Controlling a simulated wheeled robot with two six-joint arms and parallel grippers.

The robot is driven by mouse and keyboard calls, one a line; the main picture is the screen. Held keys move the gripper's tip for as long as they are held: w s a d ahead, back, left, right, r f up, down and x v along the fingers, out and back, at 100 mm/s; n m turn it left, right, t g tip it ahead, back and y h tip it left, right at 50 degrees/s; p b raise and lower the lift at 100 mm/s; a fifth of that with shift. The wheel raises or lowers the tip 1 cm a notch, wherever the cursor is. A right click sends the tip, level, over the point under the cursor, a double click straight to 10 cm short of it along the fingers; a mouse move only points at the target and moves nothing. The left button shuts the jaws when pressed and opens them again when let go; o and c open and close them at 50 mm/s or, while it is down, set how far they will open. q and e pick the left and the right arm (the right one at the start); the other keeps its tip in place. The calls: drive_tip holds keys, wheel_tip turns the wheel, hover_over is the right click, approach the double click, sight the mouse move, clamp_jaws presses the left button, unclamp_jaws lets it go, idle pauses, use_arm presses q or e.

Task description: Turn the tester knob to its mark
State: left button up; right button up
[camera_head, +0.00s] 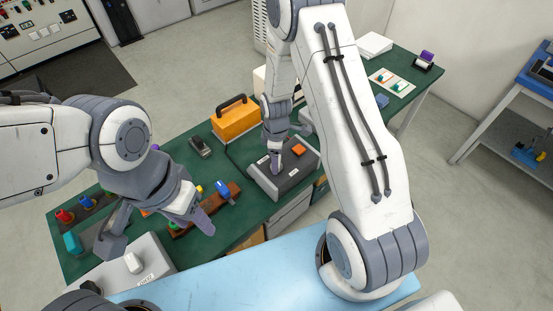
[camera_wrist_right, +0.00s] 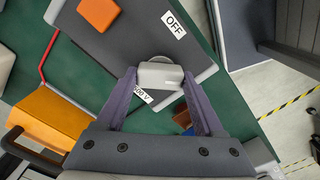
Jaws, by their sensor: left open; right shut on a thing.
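The tester (camera_head: 262,181) is a grey, dark-topped box on the green workbench, with an orange button (camera_head: 299,149). In the right wrist view its dark top (camera_wrist_right: 110,50) shows the orange button (camera_wrist_right: 98,13), an OFF label (camera_wrist_right: 174,24) and a second label (camera_wrist_right: 143,96), partly hidden. My right gripper (camera_head: 276,166) reaches down over the tester. Its fingers are shut on the pale grey knob (camera_wrist_right: 160,76), one on each side. I cannot make out a pointer on the knob. My left gripper (camera_head: 158,237) is open and empty, above the bench's left part.
An orange case (camera_head: 236,122) with a black handle stands behind the tester. A small dark meter (camera_head: 200,146) and a brown rack (camera_head: 222,206) lie to its left. A grey box with a white lever (camera_head: 133,262) is below my left gripper. Bare green bench shows between them.

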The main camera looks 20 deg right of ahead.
drive_tip(key=m, duration=0.4)
drive_tip(key=shift+m, duration=0.3)
drive_tip(key=shift+w+m+b, duration=0.1)
drive_tip(key=shift+m+b, duration=0.3)
drive_tip(key=shift+m, duration=1.5)
drive_tip(key=shift+r, duration=0.1)
drive_tip(key=o, duration=1.4)
wheel_tip(320, 180, up, 10)
drive_tip(key=shift+r+b, duration=0.2)
drive_tip(key=shift+b, duration=0.5)
